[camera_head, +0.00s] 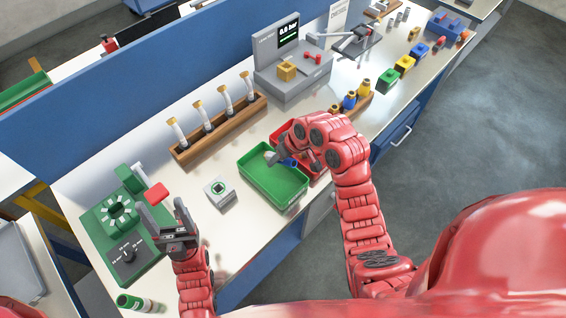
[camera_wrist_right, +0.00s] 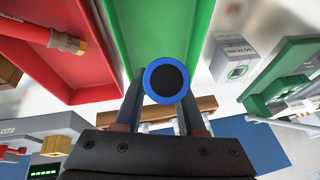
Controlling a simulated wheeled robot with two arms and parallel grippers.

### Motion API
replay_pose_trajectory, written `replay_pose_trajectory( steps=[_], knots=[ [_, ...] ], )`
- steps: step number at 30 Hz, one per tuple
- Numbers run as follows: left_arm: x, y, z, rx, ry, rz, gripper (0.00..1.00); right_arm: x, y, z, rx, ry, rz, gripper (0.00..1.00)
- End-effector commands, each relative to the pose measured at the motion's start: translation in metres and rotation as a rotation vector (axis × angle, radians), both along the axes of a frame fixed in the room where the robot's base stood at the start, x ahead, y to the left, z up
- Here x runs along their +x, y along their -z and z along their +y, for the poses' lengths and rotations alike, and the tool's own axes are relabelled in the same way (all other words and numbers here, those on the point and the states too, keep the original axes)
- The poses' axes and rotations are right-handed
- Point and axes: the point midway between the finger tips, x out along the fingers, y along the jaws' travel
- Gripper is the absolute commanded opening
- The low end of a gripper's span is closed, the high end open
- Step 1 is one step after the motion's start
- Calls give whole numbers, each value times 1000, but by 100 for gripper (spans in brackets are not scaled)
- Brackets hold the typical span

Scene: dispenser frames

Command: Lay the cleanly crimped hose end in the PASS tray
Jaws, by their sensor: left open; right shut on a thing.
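My right gripper (camera_head: 284,160) is over the green tray (camera_head: 262,181), near its edge beside the red tray (camera_head: 281,130). It is shut on a blue hose end (camera_head: 291,162). In the right wrist view the hose end (camera_wrist_right: 166,80) shows end-on as a blue ring with a dark middle, between the two fingers. Its crimp is hidden. The green tray (camera_wrist_right: 158,30) appears behind it there. I cannot tell whether the hose end touches the tray floor. My left gripper (camera_head: 167,212) is open and empty, beside the green crimping machine (camera_head: 118,215).
A red hose with a brass end (camera_wrist_right: 60,40) lies in the red tray. A wooden rack (camera_head: 218,130) with several upright white pieces stands behind. A grey box (camera_head: 220,192) sits left of the green tray. A grey test unit (camera_head: 290,75) stands farther back. Coloured blocks line the right edge.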

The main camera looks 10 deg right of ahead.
Motion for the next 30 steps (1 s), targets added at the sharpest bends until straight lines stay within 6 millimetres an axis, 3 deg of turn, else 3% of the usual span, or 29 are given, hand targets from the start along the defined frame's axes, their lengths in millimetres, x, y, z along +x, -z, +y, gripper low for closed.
replay_pose_trajectory(
  steps=[13,23,24,29,30],
  knots=[
    [0,20,0,0,0,0,66,0,49,0,0,0,-3,0],
    [0,21,0,0,0,0,66,0,53,0,1,0,-3,0],
    [0,21,0,0,0,0,66,0,53,0,1,1,-3,44],
    [0,21,0,0,0,0,66,0,53,0,1,0,-2,73],
    [0,21,0,0,0,0,66,0,53,0,1,0,-2,74]
  ],
)
